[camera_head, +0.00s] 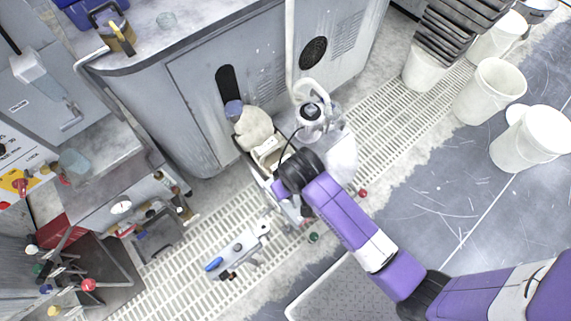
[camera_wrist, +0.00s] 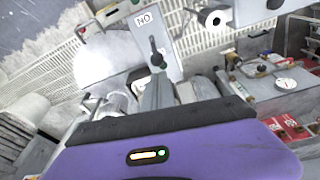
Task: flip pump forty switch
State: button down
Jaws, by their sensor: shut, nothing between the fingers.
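In the wrist view, a pale switch plate (camera_wrist: 174,68) carries a dark toggle switch (camera_wrist: 157,56). Above it is a small label (camera_wrist: 144,19) that appears to read ON upside down. My gripper (camera_wrist: 158,82) is shut and empty, its grey fingers pointing at the plate close to the toggle's lower end. I cannot tell whether they touch it. In the head view, my wrist reaches over the pump unit (camera_head: 340,150), which stands on the slatted floor. The toggle and fingertips are mostly hidden there by my arm. I cannot read a forty marking.
A grey cabinet (camera_head: 205,90) stands behind the pump. White buckets (camera_head: 489,92) stand at the right. A blue-handled valve fitting (camera_head: 235,255) lies on the slats (camera_head: 385,125). A cluttered bench (camera_head: 110,160) is at the left. Bare floor is open at the right.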

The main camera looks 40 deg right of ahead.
aim_at(291, 200)
jog(key=w+r+g, duration=0.2)
jog(key=w, duration=0.1)
jog(key=shift+d+r, duration=0.15)
jog(key=shift+d, duration=0.05)
jog(key=f, duration=1)
jog(key=shift+d, duration=0.3)
jog(key=shift+s, duration=0.1)
